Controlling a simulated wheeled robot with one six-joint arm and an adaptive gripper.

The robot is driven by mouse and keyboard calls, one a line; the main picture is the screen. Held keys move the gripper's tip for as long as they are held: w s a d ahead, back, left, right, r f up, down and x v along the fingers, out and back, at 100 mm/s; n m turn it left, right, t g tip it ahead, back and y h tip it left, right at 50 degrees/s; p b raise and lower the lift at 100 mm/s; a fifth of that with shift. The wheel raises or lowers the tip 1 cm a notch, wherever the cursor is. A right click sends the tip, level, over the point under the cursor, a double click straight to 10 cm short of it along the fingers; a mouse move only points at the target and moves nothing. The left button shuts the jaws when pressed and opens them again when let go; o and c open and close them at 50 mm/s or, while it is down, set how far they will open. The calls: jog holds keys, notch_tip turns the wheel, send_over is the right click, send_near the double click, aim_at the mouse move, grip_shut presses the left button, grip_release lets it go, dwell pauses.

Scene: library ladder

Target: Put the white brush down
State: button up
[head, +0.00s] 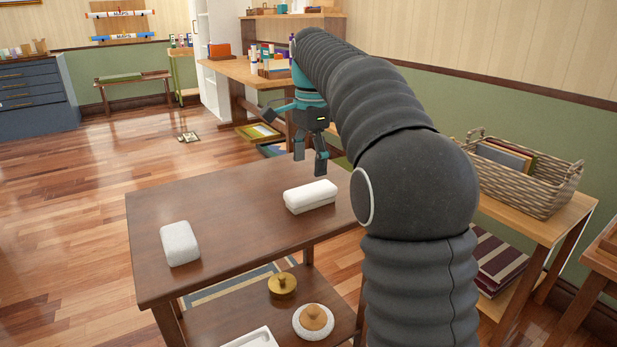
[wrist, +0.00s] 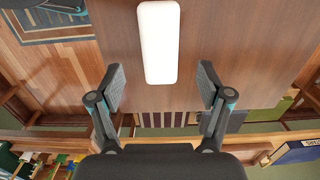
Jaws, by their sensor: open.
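The white brush (head: 310,196), a long block with rounded edges, lies flat on the dark wooden table (head: 230,218) near its right side. It also shows in the wrist view (wrist: 159,42), at the top middle. My gripper (head: 310,165) is open and empty, above and slightly behind the brush in the head view, apart from it. In the wrist view the two fingers of my gripper (wrist: 161,82) are spread wide, with the near end of the brush in line with the gap between them. The underside of the brush is hidden.
A pale, rough-looking block (head: 180,243) lies at the table's left. The tabletop between it and the brush is clear. A lower shelf holds a brass knobbed piece (head: 282,285), a round white piece with a wooden knob (head: 313,321) and a white tray (head: 252,339). A wicker basket (head: 520,180) stands right.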

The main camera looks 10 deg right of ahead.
aim_at(310, 188)
jog(key=shift+r, duration=2)
jog(key=s+f+n+t, duration=0.3)
jog(key=s+n, duration=0.4)
jog(key=s, duration=0.9)
jog(key=s+f+n+t, duration=0.2)
jog(key=s+f+n, duration=0.5)
jog(key=s+f, duration=0.7)
jog(key=shift+s+t, duration=0.25)
jog(key=shift+t, duration=0.15)
jog(key=shift+f, duration=0.1)
jog(key=shift+c, duration=0.3)
